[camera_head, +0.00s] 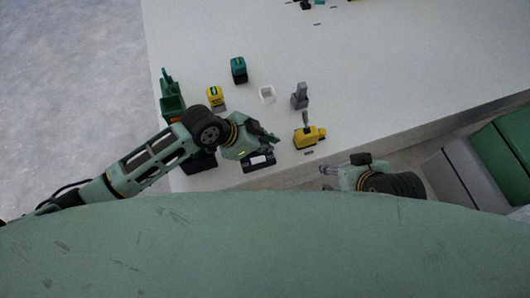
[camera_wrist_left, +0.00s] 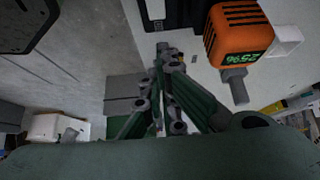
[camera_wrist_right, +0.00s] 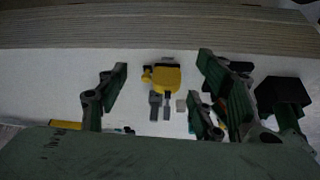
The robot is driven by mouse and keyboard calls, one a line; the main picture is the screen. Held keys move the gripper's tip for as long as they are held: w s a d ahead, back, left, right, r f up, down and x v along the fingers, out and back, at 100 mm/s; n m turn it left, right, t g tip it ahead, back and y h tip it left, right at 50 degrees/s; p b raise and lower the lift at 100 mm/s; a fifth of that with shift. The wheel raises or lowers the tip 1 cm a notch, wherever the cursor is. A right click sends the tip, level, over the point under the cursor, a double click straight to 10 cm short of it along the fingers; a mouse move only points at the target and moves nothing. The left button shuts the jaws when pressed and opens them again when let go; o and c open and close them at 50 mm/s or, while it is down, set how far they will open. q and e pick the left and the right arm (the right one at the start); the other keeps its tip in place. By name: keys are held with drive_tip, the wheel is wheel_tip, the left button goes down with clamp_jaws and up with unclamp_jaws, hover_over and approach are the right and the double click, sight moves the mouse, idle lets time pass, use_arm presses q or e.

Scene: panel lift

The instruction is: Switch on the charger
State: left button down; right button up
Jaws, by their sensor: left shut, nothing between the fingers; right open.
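A black unit with a pale face (camera_head: 258,162) lies at the table's front edge; it may be the charger, but I cannot tell for sure. My left gripper (camera_head: 272,140) is shut and empty, just above and beside this unit. In the left wrist view its fingertips (camera_wrist_left: 163,50) meet near a black object (camera_wrist_left: 175,14). An orange and black device with lit green digits (camera_wrist_left: 238,35) stands to their right. No switch is clear in any view. My right gripper (camera_head: 326,168) is open and empty off the table's front edge.
A yellow tool (camera_head: 309,136) lies right of my left gripper. Behind stand a grey part (camera_head: 300,97), a white open box (camera_head: 267,94), a teal block (camera_head: 238,69), a yellow block (camera_head: 215,97) and a green holder (camera_head: 172,104). The table's right side (camera_head: 400,80) is clear.

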use_arm(q)
drive_tip(key=b, duration=0.2)
hover_over(261, 160)
drive_tip(key=d, duration=0.1)
drive_tip(key=f, duration=0.4)
drive_tip(key=shift+w+d+f, duration=0.1)
drive_tip(key=shift+w+d, duration=0.05)
drive_tip(key=shift+w, duration=0.05)
drive_tip(key=shift+f, duration=0.2)
use_arm(e)
drive_tip(key=w+a+r+t+y, duration=0.1)
drive_tip(key=w+a+r+t, duration=0.2)
drive_tip(key=w, duration=0.6)
drive_tip(key=shift+r+t, duration=1.1)
drive_tip(key=shift+r, duration=0.05)
drive_tip(key=shift+s, duration=0.1)
